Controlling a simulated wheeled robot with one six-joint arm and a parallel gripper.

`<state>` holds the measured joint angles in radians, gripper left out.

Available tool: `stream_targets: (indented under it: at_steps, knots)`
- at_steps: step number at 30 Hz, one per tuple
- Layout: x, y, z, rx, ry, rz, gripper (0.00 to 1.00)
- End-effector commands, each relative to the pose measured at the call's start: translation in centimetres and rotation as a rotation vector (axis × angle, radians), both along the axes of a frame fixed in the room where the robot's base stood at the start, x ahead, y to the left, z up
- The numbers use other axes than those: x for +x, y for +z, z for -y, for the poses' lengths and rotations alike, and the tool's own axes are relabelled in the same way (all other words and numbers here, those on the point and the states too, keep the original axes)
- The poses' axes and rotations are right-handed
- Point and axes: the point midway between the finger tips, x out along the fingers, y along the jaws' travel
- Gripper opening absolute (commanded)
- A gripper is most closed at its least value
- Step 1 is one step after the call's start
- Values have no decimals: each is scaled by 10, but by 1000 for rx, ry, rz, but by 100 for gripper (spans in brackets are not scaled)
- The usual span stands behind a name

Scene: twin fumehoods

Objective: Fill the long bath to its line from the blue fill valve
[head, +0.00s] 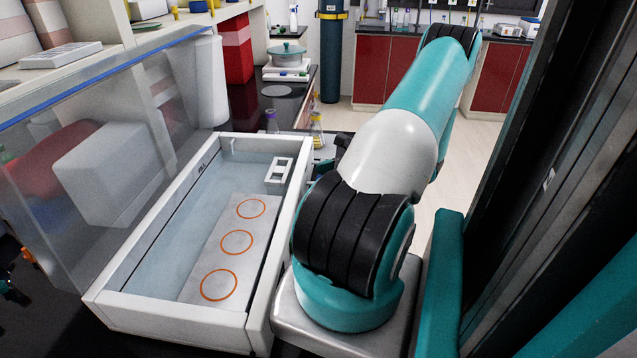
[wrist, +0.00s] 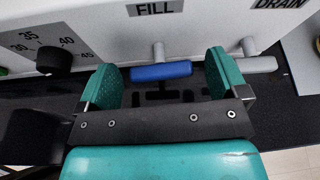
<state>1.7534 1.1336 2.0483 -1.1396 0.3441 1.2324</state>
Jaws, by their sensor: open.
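The long bath (head: 100,300) is a white rectangular tub in the head view, left of my arm. Its inside looks pale blue; I cannot tell the water level or make out the line clearly. In the wrist view the blue fill valve (wrist: 162,71) is a horizontal bar handle on a pale stem under the FILL label. My gripper (wrist: 165,78) is open, with one teal finger on each side of the blue handle. The handle shows between the fingers, apparently without contact; depth is hard to judge. In the head view my arm hides the gripper and valve.
A grey drain handle (wrist: 250,65) sits just right of my right finger. A black dial knob (wrist: 54,61) is at left. In the bath lie a plate with three orange rings (head: 237,243) and a white rack (head: 279,172). A clear sash (head: 130,110) stands along its left.

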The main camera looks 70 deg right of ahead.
Motion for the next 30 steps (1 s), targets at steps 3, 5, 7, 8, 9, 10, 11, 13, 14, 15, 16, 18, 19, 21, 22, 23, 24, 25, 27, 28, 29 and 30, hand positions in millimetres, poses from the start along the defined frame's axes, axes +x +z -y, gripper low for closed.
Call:
stream_targets:
  at_steps: [3,5,7,8,9,10,11,13,14,15,16,18,19,21,22,23,24,25,27,28,29,30]
  knots:
    - [0,0,0,0,1,0,80]
    - [0,0,0,-1,1,0,67]
    - [1,0,-1,0,2,1,51]
    - [1,0,-1,0,2,1,44]
    - [1,0,-1,0,2,1,43]
    - [1,0,-1,0,2,1,43]
    - [1,0,-1,-2,3,1,43]
    - [1,-1,-2,-24,3,8,43]
    - [1,-1,-2,-40,3,14,43]
    - [1,-1,-2,-71,3,22,43]
    - [1,-2,-2,-99,2,29,43]
    - [1,-2,-3,-158,3,46,43]
    - [1,-2,-3,-182,3,52,43]
    - [1,-1,-4,-224,4,64,43]
    - [1,-1,-4,-236,5,67,43]
    - [1,-1,-4,-245,4,69,43]
    - [1,-1,-4,-252,5,71,43]
    - [1,0,-4,-255,5,71,43]
    - [1,0,-4,-255,5,70,43]
    - [1,0,-4,-255,5,70,43]
    - [1,0,-4,-255,6,70,43]
    - [1,0,-4,-255,6,70,43]
